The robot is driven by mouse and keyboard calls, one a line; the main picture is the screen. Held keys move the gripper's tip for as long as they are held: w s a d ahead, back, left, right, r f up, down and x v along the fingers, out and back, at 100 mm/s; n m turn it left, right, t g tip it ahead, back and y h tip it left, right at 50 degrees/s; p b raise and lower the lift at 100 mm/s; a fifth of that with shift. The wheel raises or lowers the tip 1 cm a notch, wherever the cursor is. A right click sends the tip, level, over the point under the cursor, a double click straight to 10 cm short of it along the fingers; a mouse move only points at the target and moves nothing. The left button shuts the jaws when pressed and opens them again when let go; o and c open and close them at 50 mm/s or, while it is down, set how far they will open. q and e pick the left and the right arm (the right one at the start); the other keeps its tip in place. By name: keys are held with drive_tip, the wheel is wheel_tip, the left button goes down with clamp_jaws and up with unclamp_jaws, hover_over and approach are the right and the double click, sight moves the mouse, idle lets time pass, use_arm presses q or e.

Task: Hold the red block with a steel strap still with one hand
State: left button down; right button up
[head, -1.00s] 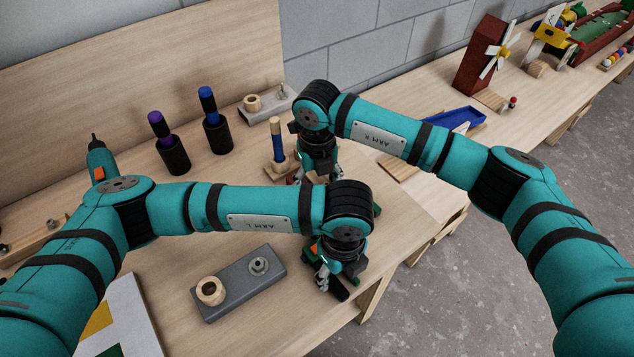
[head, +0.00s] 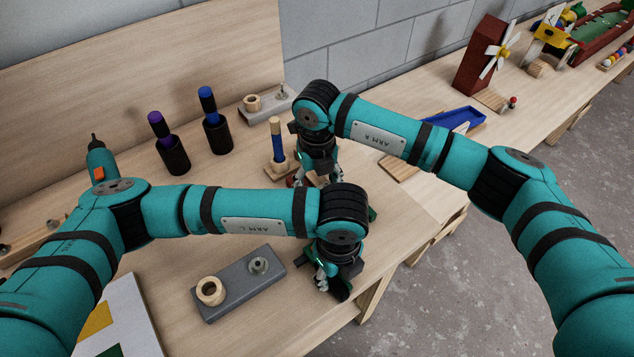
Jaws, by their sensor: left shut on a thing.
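My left gripper (head: 325,281) points down near the front right edge of the bench. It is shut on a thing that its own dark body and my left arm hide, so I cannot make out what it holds. My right gripper (head: 312,179) points down farther back, partly hidden behind my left arm; its jaw opening does not show. A small red patch (head: 292,181) shows beside it, perhaps part of the red block. No steel strap can be made out. A bit of green (head: 373,214) shows just right of my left wrist.
A grey base (head: 238,284) with a wooden ring and a metal fitting lies left of my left gripper. A wooden post stand (head: 277,145), two dark holders with purple (head: 160,128) and blue (head: 208,100) handles, and a blue tray (head: 455,120) stand farther back. The bench drops away at right.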

use_arm(q)
drive_tip(key=c, duration=0.8)
unclamp_jaws()
drive_tip(key=shift+d, duration=0.1)
drive_tip(key=shift+o, duration=0.4)
drive_tip(key=shift+w+d, duration=0.25)
drive_tip(key=shift+d, duration=0.05)
drive_tip(key=shift+c, duration=0.5)
drive_tip(key=shift+s+a, duration=0.15)
drive_tip(key=shift+a, duration=0.1)
drive_tip(key=c, duration=1.1)
clamp_jaws()
drive_tip(key=shift+s+a, duration=0.1)
drive_tip(key=shift+a, duration=0.05)
use_arm(e)
drive_tip(key=shift+w+d, duration=0.1)
